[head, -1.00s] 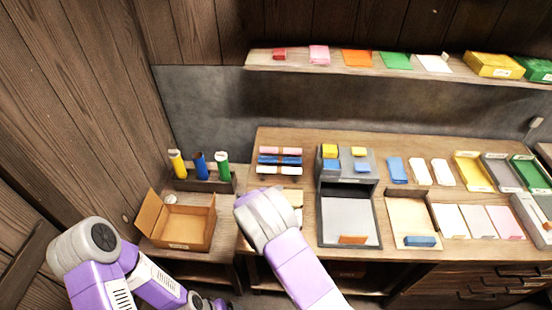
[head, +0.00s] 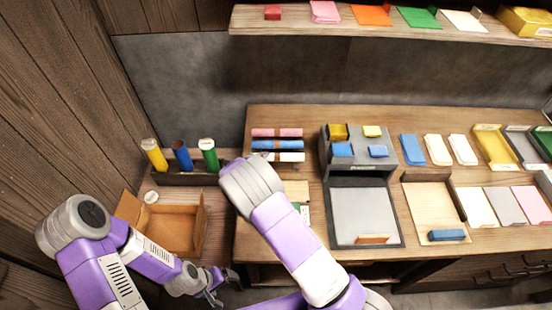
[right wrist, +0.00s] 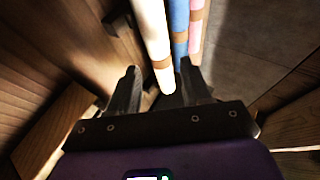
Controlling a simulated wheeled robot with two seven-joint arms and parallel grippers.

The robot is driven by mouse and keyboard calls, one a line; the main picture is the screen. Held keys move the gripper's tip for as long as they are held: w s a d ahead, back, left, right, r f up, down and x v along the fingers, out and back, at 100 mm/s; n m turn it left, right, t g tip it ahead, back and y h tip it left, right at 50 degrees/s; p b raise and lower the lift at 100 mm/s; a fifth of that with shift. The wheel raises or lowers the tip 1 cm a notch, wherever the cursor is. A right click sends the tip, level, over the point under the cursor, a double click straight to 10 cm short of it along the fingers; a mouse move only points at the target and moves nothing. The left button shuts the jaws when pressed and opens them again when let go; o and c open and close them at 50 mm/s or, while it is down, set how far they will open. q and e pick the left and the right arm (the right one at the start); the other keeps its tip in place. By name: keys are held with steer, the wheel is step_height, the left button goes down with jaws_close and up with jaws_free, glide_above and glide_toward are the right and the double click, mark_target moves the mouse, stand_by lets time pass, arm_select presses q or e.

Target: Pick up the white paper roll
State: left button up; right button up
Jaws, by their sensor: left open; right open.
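The white paper roll (head: 289,157) lies in the rack on the desk, below a blue roll (head: 277,145) and a pink roll (head: 277,132) in the head view. In the right wrist view the white roll (right wrist: 153,30) runs lengthwise, its near end between my right gripper's (right wrist: 160,78) open fingers. Whether a finger touches it, I cannot tell. The right gripper is hidden behind my arm in the head view. My left gripper (head: 213,291) is open and empty, low beside the cardboard box.
A grey tray unit (head: 362,213) lies right of the rolls. A shelf (head: 390,27) runs above the desk.

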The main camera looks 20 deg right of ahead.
mark_target(272, 158)
steer(key=shift+x, duration=0.85)
steer(key=x, duration=0.5)
steer(key=shift+s+d+f, duration=0.1)
steer(key=shift+s+d, duration=0.05)
steer(key=c, duration=0.8)
